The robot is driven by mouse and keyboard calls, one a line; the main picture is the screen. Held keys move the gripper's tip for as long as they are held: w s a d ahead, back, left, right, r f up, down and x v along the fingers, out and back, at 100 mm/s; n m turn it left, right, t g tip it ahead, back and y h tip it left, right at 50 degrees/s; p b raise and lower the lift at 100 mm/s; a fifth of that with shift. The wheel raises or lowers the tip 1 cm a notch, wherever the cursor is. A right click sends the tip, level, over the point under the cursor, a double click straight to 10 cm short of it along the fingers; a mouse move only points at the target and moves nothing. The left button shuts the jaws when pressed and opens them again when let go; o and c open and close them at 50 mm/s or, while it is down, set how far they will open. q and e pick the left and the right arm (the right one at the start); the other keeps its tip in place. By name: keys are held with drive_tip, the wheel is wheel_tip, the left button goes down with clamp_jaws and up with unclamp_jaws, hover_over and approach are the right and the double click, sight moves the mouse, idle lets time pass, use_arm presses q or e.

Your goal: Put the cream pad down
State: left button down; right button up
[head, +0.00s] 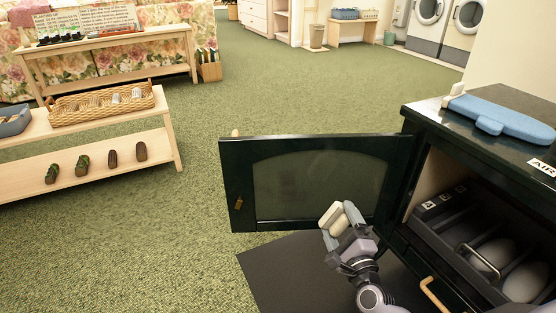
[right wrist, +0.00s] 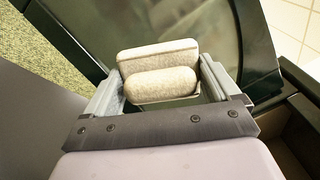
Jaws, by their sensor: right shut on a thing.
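My right gripper (head: 342,219) is shut on the cream pad (head: 334,217), in front of the open stove door. In the right wrist view the pad (right wrist: 160,72) shows as a flat block with a rounded bar on it, between the two fingers of the gripper (right wrist: 160,85). The pad is held up in the air, and the dark door glass shows behind it. My left gripper is not in view.
The black stove (head: 430,115) stands at right, its glazed door (head: 315,180) open. Inside is a dark tray with rounded pale things (head: 495,255). A blue pad (head: 502,115) and a cream piece (head: 456,91) lie on top. A dark mat (head: 290,275) lies below the door.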

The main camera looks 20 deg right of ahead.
drive_tip(key=shift+r, duration=0.1)
drive_tip(key=shift+s+a+r, duration=0.1)
drive_tip(key=shift+a+r, duration=0.15)
drive_tip(key=shift+r, duration=0.05)
drive_tip(key=s+a+r+n+y, duration=0.1)
drive_tip(key=s+a+r, duration=0.2)
drive_tip(key=a+r, duration=0.25)
drive_tip(key=s+a+r+y, duration=0.1)
drive_tip(key=s+a+r, duration=0.35)
drive_tip(key=r, duration=0.25)
use_arm(q)
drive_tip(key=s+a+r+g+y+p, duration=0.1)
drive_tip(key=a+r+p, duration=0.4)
drive_tip(key=p, duration=1.2)
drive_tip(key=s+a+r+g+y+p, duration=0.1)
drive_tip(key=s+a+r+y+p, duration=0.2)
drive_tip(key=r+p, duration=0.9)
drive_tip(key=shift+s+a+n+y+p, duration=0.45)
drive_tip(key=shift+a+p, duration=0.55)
drive_tip(key=shift+p, duration=2.35)
use_arm(e)
wheel_tip(320, 180, up, 34)
drive_tip(key=shift+w+a+f+n+y, duration=0.2)
drive_tip(key=shift+a+n+y, duration=0.1)
drive_tip(key=shift+a, duration=0.1)
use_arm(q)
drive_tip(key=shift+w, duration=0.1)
use_arm(e)
drive_tip(key=shift+f, duration=0.2)
